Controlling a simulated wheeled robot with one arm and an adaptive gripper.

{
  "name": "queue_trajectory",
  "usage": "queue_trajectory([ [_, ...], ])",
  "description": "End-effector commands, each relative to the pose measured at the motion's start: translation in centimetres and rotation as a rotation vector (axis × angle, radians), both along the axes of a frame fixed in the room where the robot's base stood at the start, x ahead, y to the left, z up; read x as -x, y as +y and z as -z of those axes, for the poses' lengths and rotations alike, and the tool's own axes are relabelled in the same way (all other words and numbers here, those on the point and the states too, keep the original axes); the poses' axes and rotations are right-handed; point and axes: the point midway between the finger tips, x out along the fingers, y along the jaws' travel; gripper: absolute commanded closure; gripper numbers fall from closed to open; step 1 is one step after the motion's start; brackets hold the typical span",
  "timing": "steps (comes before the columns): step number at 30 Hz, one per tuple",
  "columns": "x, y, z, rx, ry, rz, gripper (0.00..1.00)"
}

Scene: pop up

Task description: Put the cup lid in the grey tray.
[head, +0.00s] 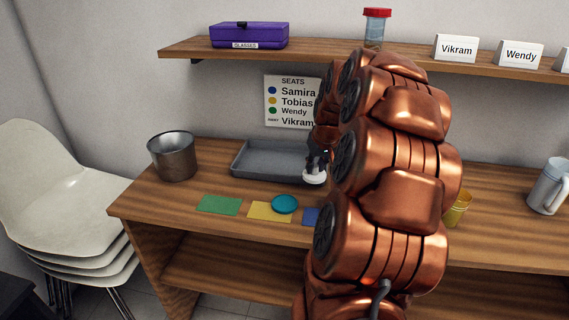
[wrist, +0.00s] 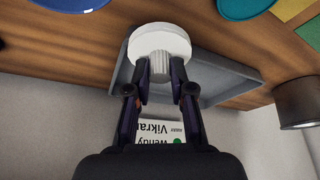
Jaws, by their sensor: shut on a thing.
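A white round cup lid (head: 314,176) with a ridged knob is in my gripper (head: 317,160). In the wrist view, my gripper (wrist: 161,68) is shut on the knob of the lid (wrist: 160,42). The grey tray (head: 248,175) lies on the table near the wall. It also shows in the wrist view (wrist: 212,90), behind the lid. In the head view the lid is by the tray's front right corner. I cannot tell whether it is over the tray or clear of the rim. My arm hides the tray's right end.
A metal bin (head: 172,157) stands left of the tray. Green (head: 219,205), yellow (head: 262,213) and blue (head: 311,217) mats lie in front, with a teal disc (head: 285,204) on the yellow one. A yellow cup (head: 457,211) and grey jug (head: 549,187) stand right. A shelf (head: 300,52) runs above.

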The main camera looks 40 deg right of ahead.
Motion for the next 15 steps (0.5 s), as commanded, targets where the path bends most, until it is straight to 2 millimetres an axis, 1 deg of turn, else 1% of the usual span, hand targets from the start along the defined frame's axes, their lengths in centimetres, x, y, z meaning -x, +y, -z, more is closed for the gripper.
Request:
queue_trajectory([
  [15,-7.3,-2.4,0.5,0.001,0.000,-0.005,0.96],
])
